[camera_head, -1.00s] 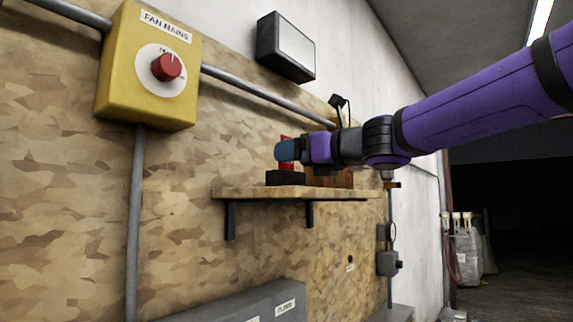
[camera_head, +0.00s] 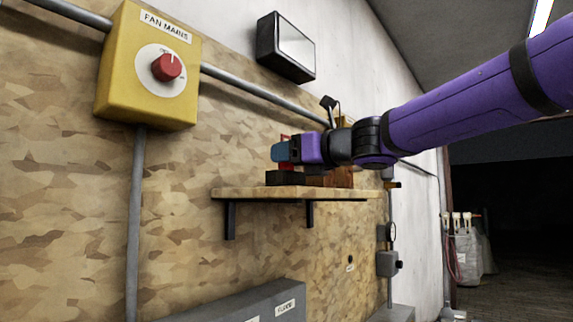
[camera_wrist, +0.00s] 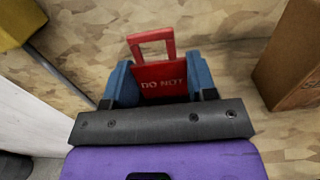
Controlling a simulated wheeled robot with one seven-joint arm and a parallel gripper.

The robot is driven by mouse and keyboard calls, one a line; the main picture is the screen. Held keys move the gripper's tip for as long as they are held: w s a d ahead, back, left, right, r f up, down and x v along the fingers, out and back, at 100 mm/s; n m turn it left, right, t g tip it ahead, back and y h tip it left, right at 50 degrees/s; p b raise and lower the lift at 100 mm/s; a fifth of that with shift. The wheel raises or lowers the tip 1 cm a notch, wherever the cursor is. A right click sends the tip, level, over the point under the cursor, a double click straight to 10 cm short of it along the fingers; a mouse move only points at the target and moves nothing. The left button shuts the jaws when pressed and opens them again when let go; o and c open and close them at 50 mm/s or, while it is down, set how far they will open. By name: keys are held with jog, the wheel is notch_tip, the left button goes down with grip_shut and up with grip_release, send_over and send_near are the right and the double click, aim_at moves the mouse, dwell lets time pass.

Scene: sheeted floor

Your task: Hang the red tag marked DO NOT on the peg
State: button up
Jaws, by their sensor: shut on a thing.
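The red tag marked DO NOT (camera_wrist: 160,84) stands between my gripper's two blue fingers in the wrist view, its loop handle pointing up and away from the palm. My gripper (camera_head: 282,151) is shut on it above the wooden shelf (camera_head: 255,192). In the head view only slivers of the red tag (camera_head: 285,138) show around the fingers.
A black block (camera_head: 285,178) lies on the shelf under my gripper. A brown box (camera_wrist: 295,60) stands at the right in the wrist view. The yellow FAN MAINS box (camera_head: 150,70) and grey conduit (camera_head: 137,220) are on the wall at left.

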jog(key=shift+r, duration=2.95)
